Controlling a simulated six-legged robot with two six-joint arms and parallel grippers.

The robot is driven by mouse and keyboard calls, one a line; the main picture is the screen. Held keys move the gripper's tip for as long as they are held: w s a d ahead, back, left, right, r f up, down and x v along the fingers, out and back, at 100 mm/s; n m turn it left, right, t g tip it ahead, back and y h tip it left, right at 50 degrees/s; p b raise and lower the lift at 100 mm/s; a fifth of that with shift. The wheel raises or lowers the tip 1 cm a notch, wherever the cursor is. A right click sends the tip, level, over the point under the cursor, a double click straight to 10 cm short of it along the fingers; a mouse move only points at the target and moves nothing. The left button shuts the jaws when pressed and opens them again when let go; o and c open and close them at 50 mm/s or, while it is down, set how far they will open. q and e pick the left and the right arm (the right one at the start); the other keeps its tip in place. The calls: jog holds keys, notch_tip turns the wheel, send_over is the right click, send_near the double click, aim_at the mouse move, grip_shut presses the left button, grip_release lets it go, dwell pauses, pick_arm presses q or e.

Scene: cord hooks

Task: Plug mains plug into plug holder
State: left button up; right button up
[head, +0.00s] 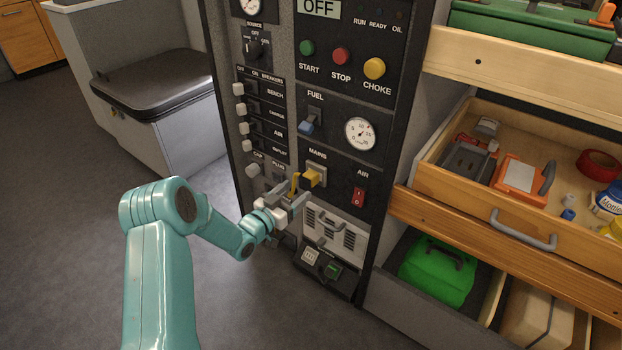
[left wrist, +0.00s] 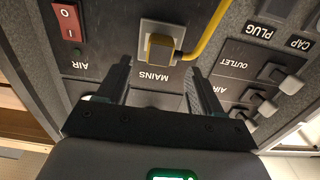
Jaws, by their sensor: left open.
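The yellow mains plug (head: 312,177) sits at the socket plate under the MAINS label on the dark panel. In the left wrist view the plug (left wrist: 160,47) is against its light plate, with a yellow cord (left wrist: 205,35) running off up and right. My left gripper (head: 294,193) is open and empty in front of the plug. In the left wrist view its fingers (left wrist: 158,72) stand apart on either side, with the plug ahead between them. A PLUG label (left wrist: 258,31) marks the plug holder's place beside MAINS; the holder itself is mostly hidden or cut off. My right gripper is not in view.
A red AIR switch (head: 358,197) is right of the plug. A vented grey unit (head: 335,235) is below, breaker switches (head: 245,108) left. An open wooden drawer (head: 480,215) and a lower one with a green case (head: 438,270) jut out at right. Floor at left is clear.

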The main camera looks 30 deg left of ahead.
aim_at(307, 182)
pick_arm(q)
jog(key=w+b, duration=0.1)
jog(key=w, duration=0.2)
jog(key=w+b, duration=0.1)
jog(key=w, duration=0.1)
jog(key=shift+w+d+f+b, duration=0.25)
jog(key=shift+w+b, duration=0.05)
jog(key=shift+w, duration=0.05)
jog(key=shift+w+r, duration=0.2)
jog(key=shift+w, duration=0.35)
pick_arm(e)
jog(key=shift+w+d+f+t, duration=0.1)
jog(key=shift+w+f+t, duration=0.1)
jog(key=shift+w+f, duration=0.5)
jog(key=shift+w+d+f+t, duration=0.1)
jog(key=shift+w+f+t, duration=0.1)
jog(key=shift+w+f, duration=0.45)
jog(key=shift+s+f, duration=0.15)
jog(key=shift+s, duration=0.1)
pick_arm(q)
jog(key=shift+b, duration=0.8)
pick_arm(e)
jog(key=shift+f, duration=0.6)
pick_arm(q)
grip_shut()
jog(key=shift+s+a, duration=0.15)
jog(key=shift+s, duration=1.35)
jog(key=shift+s+a, duration=0.1)
jog(key=shift+s, duration=1.4)
